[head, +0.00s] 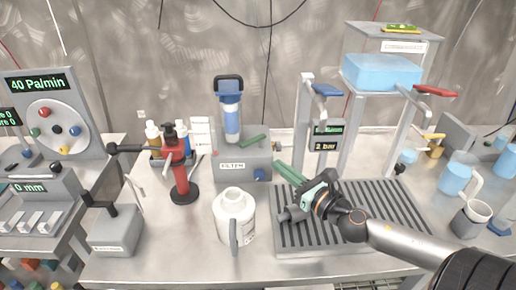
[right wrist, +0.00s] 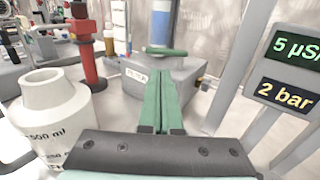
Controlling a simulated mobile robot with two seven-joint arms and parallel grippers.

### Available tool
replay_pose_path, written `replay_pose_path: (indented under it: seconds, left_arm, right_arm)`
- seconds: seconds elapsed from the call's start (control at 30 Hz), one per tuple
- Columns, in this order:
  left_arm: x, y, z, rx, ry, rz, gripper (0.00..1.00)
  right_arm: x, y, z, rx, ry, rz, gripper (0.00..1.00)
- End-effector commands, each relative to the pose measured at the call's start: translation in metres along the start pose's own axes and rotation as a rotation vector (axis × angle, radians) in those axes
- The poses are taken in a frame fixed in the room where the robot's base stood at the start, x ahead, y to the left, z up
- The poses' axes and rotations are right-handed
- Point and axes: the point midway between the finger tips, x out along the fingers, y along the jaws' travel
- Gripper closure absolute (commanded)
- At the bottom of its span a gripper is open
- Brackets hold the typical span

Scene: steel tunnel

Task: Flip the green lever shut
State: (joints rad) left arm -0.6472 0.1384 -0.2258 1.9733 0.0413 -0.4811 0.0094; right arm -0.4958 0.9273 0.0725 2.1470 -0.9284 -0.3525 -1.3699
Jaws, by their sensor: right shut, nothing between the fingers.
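The green lever (head: 252,142) is a short bar on top of the grey filter box (head: 232,165), at the foot of the blue and clear filter cylinder (head: 232,118). In the head view it slants up to the right. In the right wrist view the lever (right wrist: 168,52) lies nearly level, just beyond my fingertips. My right gripper (head: 279,165) has long green fingers and is shut and empty. Its fingertips are to the right of and in front of the lever, seemingly apart from it. The fingers also show in the right wrist view (right wrist: 154,76). My left gripper is not in view.
A white jug (head: 235,212) stands in front of the filter box, and a red and black stand (head: 180,172) is to its left. A ribbed drain tray (head: 382,237) lies under my right arm. A grey post with a blue handle (head: 326,90) rises right of the lever.

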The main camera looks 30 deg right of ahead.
Motion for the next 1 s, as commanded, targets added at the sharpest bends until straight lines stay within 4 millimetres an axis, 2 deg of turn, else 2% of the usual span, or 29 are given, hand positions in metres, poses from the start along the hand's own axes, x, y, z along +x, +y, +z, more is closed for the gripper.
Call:
replay_pose_path:
  seconds: [0.7,1.0]
  left_arm:
    - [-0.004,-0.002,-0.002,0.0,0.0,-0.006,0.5]
    - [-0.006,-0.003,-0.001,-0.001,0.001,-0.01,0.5]
  right_arm:
    - [0.077,-0.001,0.002,-0.001,-0.002,-0.002,1.0]
    - [0.096,0.0,0.0,-0.001,0.0,-0.001,1.0]
